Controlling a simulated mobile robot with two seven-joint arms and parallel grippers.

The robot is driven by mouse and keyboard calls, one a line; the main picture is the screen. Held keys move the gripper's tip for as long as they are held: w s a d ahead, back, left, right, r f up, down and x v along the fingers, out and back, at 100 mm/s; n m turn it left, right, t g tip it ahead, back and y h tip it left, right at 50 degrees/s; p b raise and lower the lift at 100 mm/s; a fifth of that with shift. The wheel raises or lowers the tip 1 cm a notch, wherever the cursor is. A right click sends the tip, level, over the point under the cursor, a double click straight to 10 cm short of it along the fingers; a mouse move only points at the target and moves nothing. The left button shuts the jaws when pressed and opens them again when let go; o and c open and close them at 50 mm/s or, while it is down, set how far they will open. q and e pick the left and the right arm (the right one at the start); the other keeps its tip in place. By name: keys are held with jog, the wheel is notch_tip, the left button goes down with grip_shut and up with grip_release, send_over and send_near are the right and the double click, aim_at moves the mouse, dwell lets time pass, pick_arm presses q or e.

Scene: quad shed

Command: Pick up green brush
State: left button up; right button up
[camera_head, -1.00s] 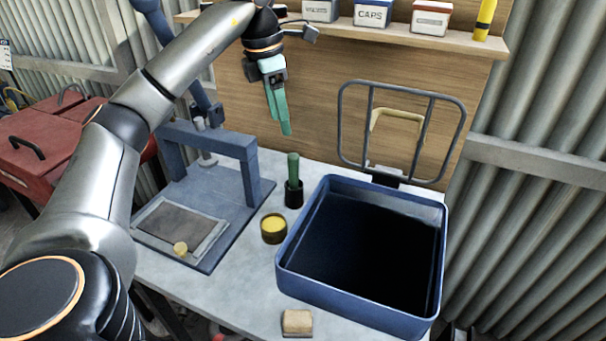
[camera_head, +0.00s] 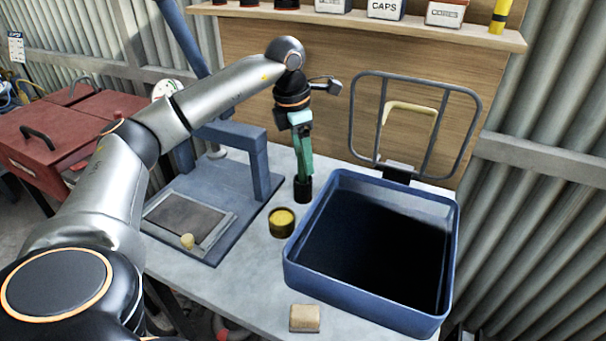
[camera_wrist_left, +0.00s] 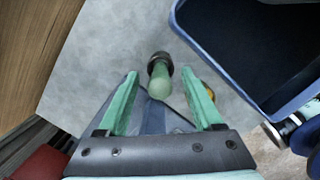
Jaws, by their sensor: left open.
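The green brush stands upright on the table, with a round green handle end and a black lower part (camera_head: 303,190). In the left wrist view, the green brush (camera_wrist_left: 161,84) shows end-on, in the gap between the fingertips. My left gripper (camera_head: 304,170) points down right above it, and its green fingers hide most of the handle in the head view. In the left wrist view, my left gripper (camera_wrist_left: 160,77) is open, with one finger on each side of the handle and visible gaps. My right gripper is not in view.
A blue open bin (camera_head: 365,305) with a raised wire frame (camera_head: 428,160) stands close on the right. A yellow-topped tin (camera_head: 282,222) is just in front of the brush. A blue press stand (camera_head: 262,165) is on the left. A tan block (camera_head: 305,318) lies near the front edge.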

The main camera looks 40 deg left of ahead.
pick_arm(q)
grip_shut()
dwell(0.5)
